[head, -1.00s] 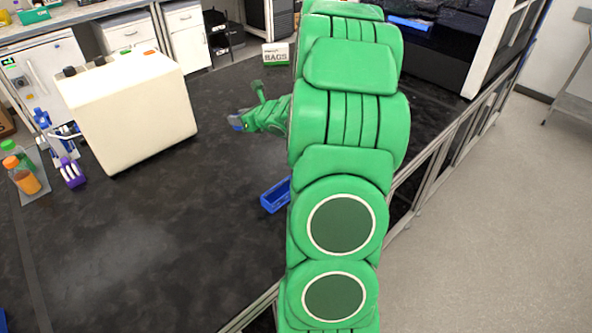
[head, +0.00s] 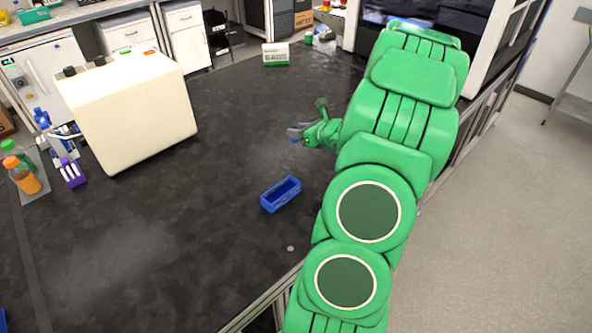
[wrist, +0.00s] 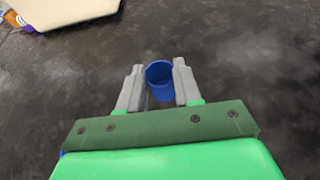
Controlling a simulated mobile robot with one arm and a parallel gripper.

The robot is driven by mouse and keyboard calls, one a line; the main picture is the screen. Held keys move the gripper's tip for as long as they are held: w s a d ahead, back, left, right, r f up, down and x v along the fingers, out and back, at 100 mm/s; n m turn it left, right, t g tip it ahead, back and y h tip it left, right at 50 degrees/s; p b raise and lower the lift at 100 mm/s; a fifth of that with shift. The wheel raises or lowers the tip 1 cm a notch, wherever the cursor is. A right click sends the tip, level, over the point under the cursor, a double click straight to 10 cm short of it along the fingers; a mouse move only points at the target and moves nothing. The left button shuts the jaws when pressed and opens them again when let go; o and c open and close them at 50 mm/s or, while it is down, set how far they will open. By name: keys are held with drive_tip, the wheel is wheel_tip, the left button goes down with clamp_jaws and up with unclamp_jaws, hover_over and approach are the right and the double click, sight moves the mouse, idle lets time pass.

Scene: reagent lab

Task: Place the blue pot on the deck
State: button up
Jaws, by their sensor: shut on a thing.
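The blue pot (wrist: 160,80) is a small round cup, held upright between the two grey fingers of my gripper (wrist: 159,87) in the wrist view. Its open top faces the camera. In the head view my gripper (head: 300,132) is small, above the black bench near the middle, left of my green arm. A dark-interior machine (head: 498,45) with a white frame stands at the back right. It may hold the deck, but my arm covers much of it and I cannot tell.
An empty blue tray (head: 281,195) lies on the black bench (head: 170,230) below my gripper. A cream box-shaped instrument (head: 130,110), bottles (head: 24,178) and pipettes (head: 62,140) stand at the left. A bags box (head: 276,54) stands at the back.

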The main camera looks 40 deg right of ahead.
drive_tip(key=s+d+f, duration=0.2)
drive_tip(key=s+d, duration=0.2)
drive_tip(key=s, duration=0.2)
drive_tip(key=shift+w+a+f, duration=0.1)
drive_tip(key=shift+a+f, duration=0.05)
drive_tip(key=shift+f, duration=3.75)
drive_tip(key=shift+f, duration=0.15)
drive_tip(key=o, duration=1)
drive_tip(key=v, duration=1.2)
drive_tip(key=shift+a+r, duration=0.15)
drive_tip(key=shift+r, duration=0.05)
